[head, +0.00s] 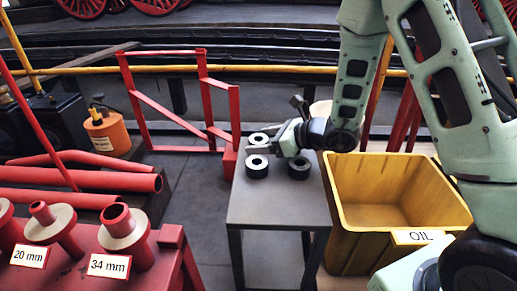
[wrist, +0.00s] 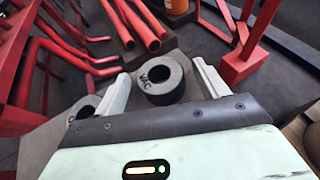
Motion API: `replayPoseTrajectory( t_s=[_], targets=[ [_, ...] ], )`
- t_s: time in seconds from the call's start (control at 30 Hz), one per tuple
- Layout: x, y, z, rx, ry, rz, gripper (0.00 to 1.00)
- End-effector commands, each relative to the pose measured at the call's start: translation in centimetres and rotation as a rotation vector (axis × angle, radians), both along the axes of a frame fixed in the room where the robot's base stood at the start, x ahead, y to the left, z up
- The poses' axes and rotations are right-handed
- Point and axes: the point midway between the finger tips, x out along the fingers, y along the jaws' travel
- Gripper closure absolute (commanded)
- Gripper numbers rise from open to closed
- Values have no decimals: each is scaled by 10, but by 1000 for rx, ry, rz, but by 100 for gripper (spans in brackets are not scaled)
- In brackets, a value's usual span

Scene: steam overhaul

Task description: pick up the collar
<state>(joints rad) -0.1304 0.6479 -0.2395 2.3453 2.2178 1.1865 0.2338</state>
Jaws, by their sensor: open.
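Three short dark collars with round holes stand on a small grey table (head: 275,208). The back one (head: 258,139) is just left of my gripper (head: 274,136); the front left one (head: 257,167) and the front right one (head: 299,168) stand nearer. In the wrist view, a collar marked "VAC" (wrist: 167,88) lies between the two spread fingers of my gripper (wrist: 160,72), with gaps at both sides. I cannot tell whether the fingers are level with it. Another collar (wrist: 86,108) is partly hidden left of the left finger.
A yellow bin (head: 345,215) labelled "OIL" stands right of the table. A red frame (head: 205,100) rises behind the table. Red pipes (head: 90,178), an orange can (head: 106,133) and a red stand with 20 mm and 34 mm posts (head: 125,228) are at left.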

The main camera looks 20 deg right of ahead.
Motion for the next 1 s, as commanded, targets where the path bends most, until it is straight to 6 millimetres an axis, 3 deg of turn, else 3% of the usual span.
replayPoseTrajectory(
  t_s=[0.13,0.4,0.47,0.63,0.87,1.0],
  targets=[
    [11,11,-8,0,0,2,27],
    [13,13,-7,0,0,0,27],
    [13,13,-7,0,0,0,41],
    [13,13,-7,0,0,0,89],
    [14,13,-5,1,-3,0,91],
    [14,13,8,2,-5,1,91]
  ],
)
